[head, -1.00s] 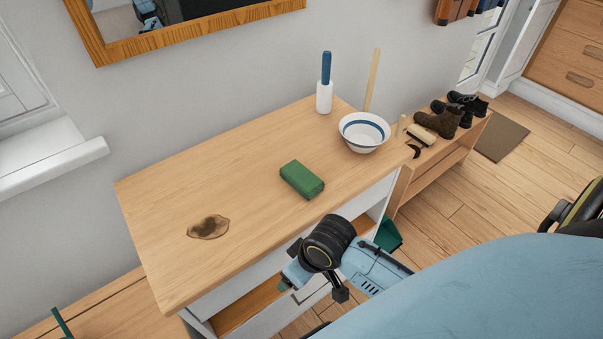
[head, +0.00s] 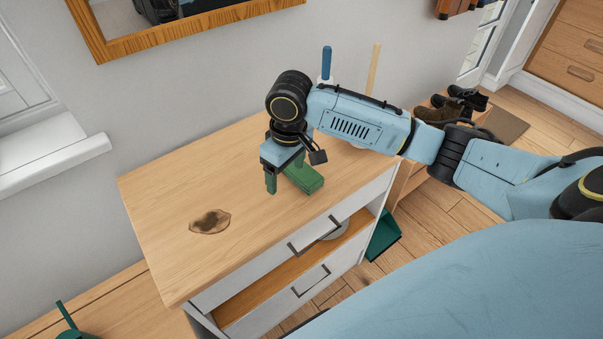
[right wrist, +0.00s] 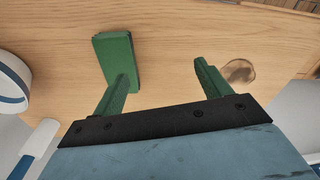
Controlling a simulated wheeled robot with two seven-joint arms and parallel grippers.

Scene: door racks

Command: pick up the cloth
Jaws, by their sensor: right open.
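The folded green cloth (head: 306,178) lies on the wooden top of the dresser. My right gripper (head: 284,176) is over the dresser, pointing down, and partly covers the cloth. In the right wrist view the gripper (right wrist: 163,78) is open, with green fingers and nothing held between them. There the cloth (right wrist: 115,58) lies behind the left finger, off to the left of the gap. Whether that finger touches it I cannot tell. My left gripper is not in view.
A brown stain (head: 210,222) marks the dresser top (head: 170,185). A blue-handled white item (head: 326,64) and a wooden stick (head: 375,70) stand at the back. A drawer stands open below.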

